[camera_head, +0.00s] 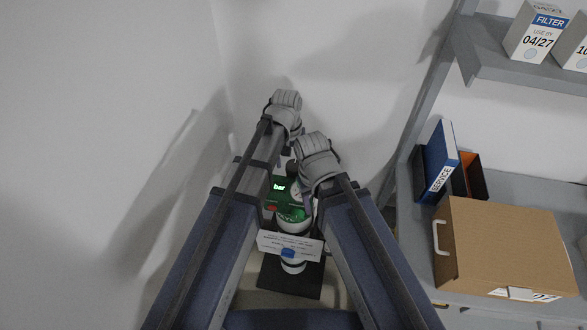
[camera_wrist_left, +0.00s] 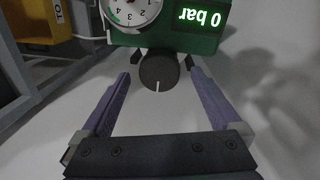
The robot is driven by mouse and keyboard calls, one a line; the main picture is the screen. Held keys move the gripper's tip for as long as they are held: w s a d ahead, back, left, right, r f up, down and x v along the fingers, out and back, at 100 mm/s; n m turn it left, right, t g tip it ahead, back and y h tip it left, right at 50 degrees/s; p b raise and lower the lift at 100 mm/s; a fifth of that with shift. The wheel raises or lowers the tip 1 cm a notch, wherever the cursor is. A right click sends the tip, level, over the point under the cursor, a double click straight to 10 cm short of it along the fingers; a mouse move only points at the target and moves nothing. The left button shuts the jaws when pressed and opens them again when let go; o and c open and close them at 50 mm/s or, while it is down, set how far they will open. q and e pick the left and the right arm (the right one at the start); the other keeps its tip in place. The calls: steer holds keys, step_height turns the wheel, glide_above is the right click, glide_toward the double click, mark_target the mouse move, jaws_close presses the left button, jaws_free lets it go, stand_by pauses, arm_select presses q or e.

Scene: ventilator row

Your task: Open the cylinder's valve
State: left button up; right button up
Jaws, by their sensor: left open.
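The cylinder (camera_head: 292,214) stands low between my two arms in the head view, partly hidden by them. Its green regulator box (camera_head: 283,186) has a lit display reading "bar". In the left wrist view the box (camera_wrist_left: 165,42) shows upside down with a round gauge (camera_wrist_left: 133,8) and a display reading "0 bar" (camera_wrist_left: 202,16). A dark round knob (camera_wrist_left: 158,72) with a white mark sticks out of the box. My left gripper (camera_wrist_left: 159,75) is open, one finger on each side of the knob, with gaps visible. My right arm's wrist (camera_head: 317,158) is beside the cylinder; its fingers are hard to make out.
A white label (camera_head: 290,245) hangs in front of the cylinder. A grey shelf at right holds a cardboard box (camera_head: 500,247), a blue service binder (camera_head: 437,160) and a filter box (camera_head: 538,32). White walls close in behind and at left.

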arm_select(q)
steer(key=shift+f, duration=0.55)
steer(key=shift+c, duration=0.2)
steer(key=c, duration=1.3)
